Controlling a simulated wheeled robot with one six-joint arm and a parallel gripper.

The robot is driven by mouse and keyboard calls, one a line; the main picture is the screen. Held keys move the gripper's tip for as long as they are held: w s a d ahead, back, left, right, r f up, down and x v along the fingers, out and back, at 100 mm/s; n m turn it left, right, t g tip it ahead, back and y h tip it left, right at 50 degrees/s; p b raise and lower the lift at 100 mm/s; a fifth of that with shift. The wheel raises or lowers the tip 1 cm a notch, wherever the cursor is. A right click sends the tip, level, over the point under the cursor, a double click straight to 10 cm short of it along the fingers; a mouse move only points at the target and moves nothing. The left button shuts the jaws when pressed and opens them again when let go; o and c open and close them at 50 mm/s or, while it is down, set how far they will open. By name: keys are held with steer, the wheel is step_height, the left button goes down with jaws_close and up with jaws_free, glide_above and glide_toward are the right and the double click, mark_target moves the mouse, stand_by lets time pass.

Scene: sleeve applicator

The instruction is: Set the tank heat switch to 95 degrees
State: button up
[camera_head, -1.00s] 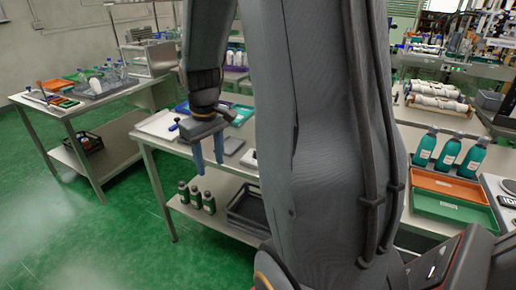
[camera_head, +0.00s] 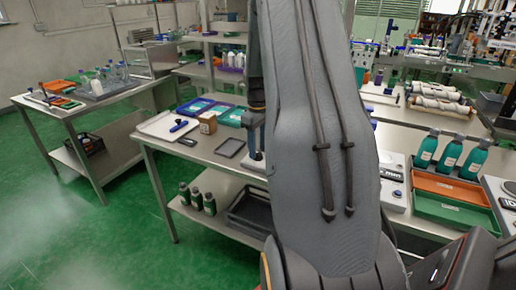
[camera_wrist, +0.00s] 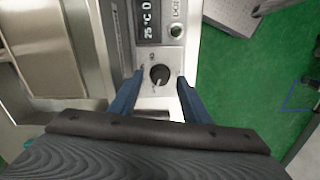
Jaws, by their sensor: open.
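In the wrist view, a black round knob (camera_wrist: 159,74) with a pale pointer line sits on a light grey panel (camera_wrist: 152,102). A dark display (camera_wrist: 148,22) above it reads "25°C" with further characters cut off.
The middle table (camera_head: 160,147) also holds a small brown box (camera_head: 208,122), a dark grey tray (camera_head: 229,148) and blue and teal trays. Dark bottles and a black crate are on its lower shelf. Teal bottles (camera_head: 451,155) stand at right. Green floor is free at left.

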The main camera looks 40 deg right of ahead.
steer(key=shift+f, duration=0.6)
steer(key=c, duration=1)
steer(key=shift+c, duration=0.2)
